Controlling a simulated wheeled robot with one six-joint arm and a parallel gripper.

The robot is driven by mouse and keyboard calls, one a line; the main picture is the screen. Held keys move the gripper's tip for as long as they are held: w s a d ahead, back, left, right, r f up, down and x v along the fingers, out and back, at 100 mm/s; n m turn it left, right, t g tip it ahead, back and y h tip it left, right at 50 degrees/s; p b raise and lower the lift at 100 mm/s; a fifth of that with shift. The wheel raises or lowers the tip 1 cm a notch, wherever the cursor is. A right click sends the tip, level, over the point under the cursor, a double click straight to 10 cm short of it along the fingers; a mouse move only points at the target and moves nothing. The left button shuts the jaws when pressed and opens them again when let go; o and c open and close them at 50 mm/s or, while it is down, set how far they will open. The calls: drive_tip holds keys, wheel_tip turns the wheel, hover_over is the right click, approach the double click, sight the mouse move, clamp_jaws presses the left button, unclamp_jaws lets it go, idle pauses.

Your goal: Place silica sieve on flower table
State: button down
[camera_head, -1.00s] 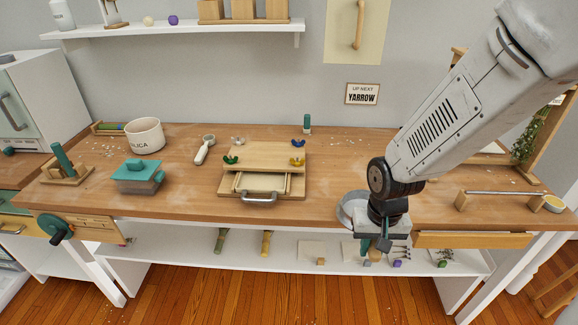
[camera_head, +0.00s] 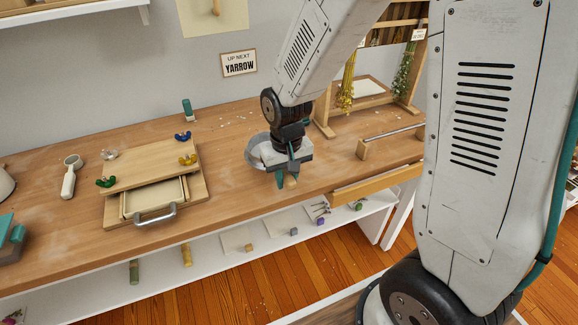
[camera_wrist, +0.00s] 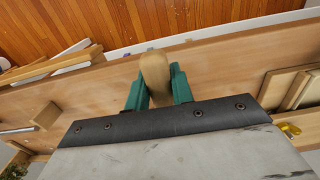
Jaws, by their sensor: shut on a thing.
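My gripper (camera_head: 283,178) is shut on the wooden handle (camera_wrist: 155,72) of the sieve, between its teal fingers in the wrist view. The sieve's round grey rim (camera_head: 255,153) shows behind the gripper in the head view, partly hidden by it. The handle tip (camera_head: 291,183) points down toward the bench's front edge. The sieve is over the long wooden bench (camera_head: 225,165), which I take for the flower table. I cannot tell whether the sieve touches the top. The sieve is out of the wrist view except for its handle.
A flower press (camera_head: 152,165) with coloured wing nuts is left of the sieve. A white scoop (camera_head: 70,178) lies farther left. A metal bar on wooden blocks (camera_head: 390,138) and a drying rack (camera_head: 323,112) stand to the right. Bare bench lies between press and sieve.

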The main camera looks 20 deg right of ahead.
drive_tip(key=w+d, duration=0.1)
drive_tip(key=w, duration=0.1)
drive_tip(key=w+d, duration=0.3)
drive_tip(key=w, duration=0.1)
drive_tip(key=shift+w+d+f, duration=0.1)
drive_tip(key=shift+d+f, duration=0.15)
drive_tip(key=shift+f, duration=0.1)
drive_tip(key=shift+w+d+f, duration=0.1)
drive_tip(key=shift+w+f, duration=0.05)
drive_tip(key=shift+f, duration=0.75)
drive_tip(key=shift+w+d+f, duration=0.1)
drive_tip(key=shift+f, duration=0.75)
drive_tip(key=shift+f, duration=0.6)
drive_tip(key=c, duration=1.2)
unclamp_jaws()
